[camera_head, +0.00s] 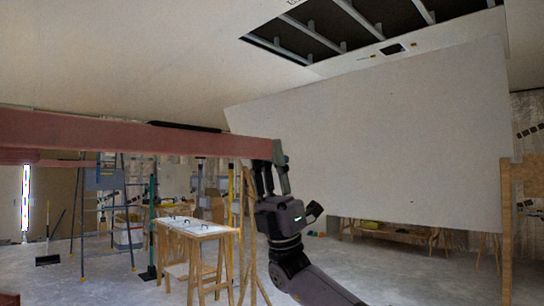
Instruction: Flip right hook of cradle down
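A long red beam (130,135), which looks like part of the cradle, comes in from the left and ends near the middle of the view. My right gripper (274,175) is at the beam's right end, its fingers pointing up. A narrow grey piece (280,152) stands at the beam's end against the fingers; I cannot tell whether it is the right hook or part of a finger. I cannot tell whether the fingers are closed on anything. A large pale panel (380,135) is tilted behind and to the right of the gripper. My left gripper is not in view.
A ceiling opening (325,25) with metal joists is above the panel. A wooden sawhorse table (197,232) stands below the beam, left of my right arm. A ladder (78,225) stands further left. A wooden post (506,225) stands at the right. Grey floor shows between them.

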